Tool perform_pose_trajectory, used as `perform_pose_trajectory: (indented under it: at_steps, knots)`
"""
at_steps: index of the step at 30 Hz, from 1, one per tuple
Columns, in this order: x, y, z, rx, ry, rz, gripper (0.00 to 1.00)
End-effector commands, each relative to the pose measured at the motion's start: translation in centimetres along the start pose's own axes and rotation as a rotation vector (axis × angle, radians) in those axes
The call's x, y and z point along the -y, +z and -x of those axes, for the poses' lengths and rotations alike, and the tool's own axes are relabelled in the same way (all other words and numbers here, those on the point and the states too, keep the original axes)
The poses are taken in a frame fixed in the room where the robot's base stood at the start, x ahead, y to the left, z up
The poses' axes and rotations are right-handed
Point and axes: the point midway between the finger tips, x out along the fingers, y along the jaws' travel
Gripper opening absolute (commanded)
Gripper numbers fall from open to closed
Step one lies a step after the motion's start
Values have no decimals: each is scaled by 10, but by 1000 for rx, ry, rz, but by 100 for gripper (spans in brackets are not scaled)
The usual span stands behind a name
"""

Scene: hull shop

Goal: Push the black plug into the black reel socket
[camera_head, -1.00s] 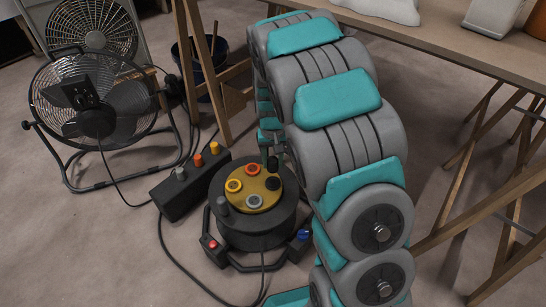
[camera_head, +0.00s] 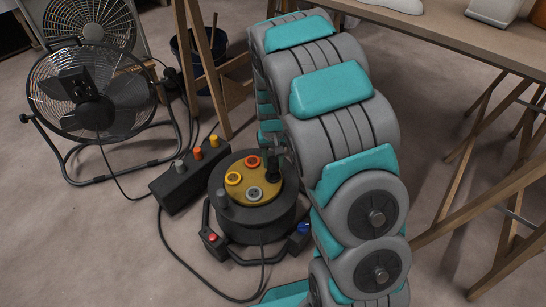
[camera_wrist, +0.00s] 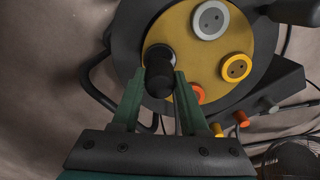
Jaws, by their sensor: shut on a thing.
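The black plug (camera_wrist: 160,72) is between the two green fingers of my gripper (camera_wrist: 157,82), which is shut on it. In the head view the plug (camera_head: 273,168) stands over the right part of the reel's yellow face, where it covers the black socket. The black reel (camera_head: 250,228) stands on the floor with its sockets facing up. I cannot tell how deep the plug sits in the socket. My gripper (camera_head: 272,142) is partly hidden behind my arm in the head view.
The reel's orange socket (camera_head: 253,161), yellow socket (camera_head: 232,178) and grey socket (camera_head: 254,194) look empty. A black power strip (camera_head: 188,180) with grey, orange and yellow plugs lies left of the reel. A fan (camera_head: 98,100) stands further left, and a wooden trestle table (camera_head: 450,45) at right.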

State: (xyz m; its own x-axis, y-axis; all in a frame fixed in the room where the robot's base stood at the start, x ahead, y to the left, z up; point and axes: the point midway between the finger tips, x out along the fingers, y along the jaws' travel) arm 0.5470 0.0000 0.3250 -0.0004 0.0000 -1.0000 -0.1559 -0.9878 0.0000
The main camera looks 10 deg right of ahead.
Motion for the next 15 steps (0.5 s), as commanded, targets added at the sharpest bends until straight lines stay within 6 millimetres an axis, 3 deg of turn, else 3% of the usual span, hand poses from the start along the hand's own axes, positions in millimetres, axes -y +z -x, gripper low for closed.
perform_pose_trajectory:
  at_steps: [6,15]
  knots:
    - [0,0,-18,1,0,1,0]
    - [0,0,-23,-1,0,1,0]
